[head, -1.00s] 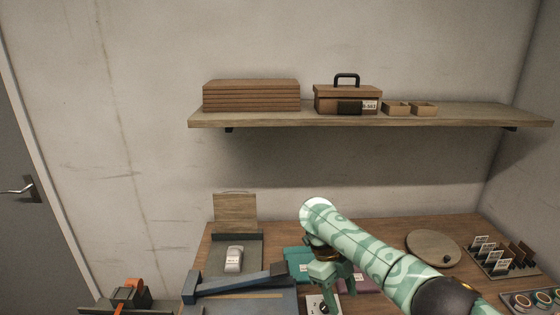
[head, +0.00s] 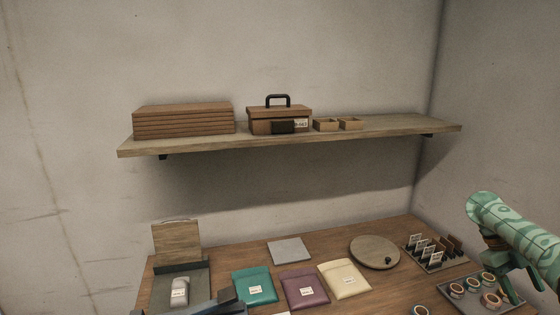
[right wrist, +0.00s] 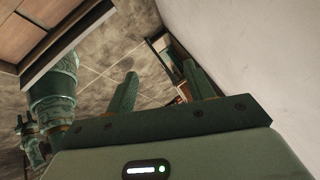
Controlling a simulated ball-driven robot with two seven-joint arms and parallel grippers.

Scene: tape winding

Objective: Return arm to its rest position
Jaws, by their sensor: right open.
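My right arm (head: 515,225), in pale green patterned casing, comes in at the right edge of the head view. Its right gripper (head: 525,284) points down at the right end of the table, in front of or above a tray of tape rolls; the height is hard to judge. In the right wrist view the two dark green fingers (right wrist: 160,88) stand apart with nothing between them.
The wooden table (head: 320,257) holds teal (head: 254,286), purple (head: 304,287) and cream (head: 344,279) pouches, a round board (head: 374,251), a card rack (head: 432,250) and a tape tray (head: 452,279). A shelf (head: 300,143) with boxes hangs above. A wall stands close on the right.

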